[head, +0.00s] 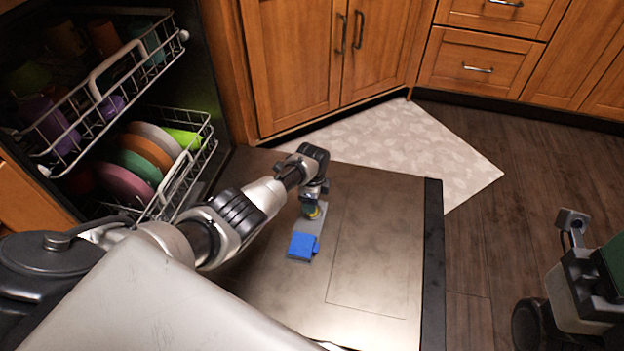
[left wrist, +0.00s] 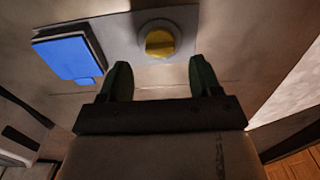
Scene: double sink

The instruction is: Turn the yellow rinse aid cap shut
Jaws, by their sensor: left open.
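The yellow rinse aid cap (left wrist: 159,42) is a round knob set in a grey dispenser panel on the inner face of the open dishwasher door. The blue dispenser lid (head: 303,246) sits beside it, and it also shows at upper left in the left wrist view (left wrist: 70,55). My left gripper (left wrist: 161,79) is open and empty, its two dark fingers pointing toward the panel. The cap lies beyond the fingertips, roughly centred between them, apparently with a gap. In the head view the gripper and wrist mostly cover the cap; only a bit of yellow shows.
The dishwasher door (head: 375,230) lies folded down flat. Dishwasher racks with plates (head: 125,184) and cups stand at left. Wooden cabinets (head: 300,60) are behind, with a light mat (head: 420,145) on the floor. Part of my right arm is at the lower right, clear of the door.

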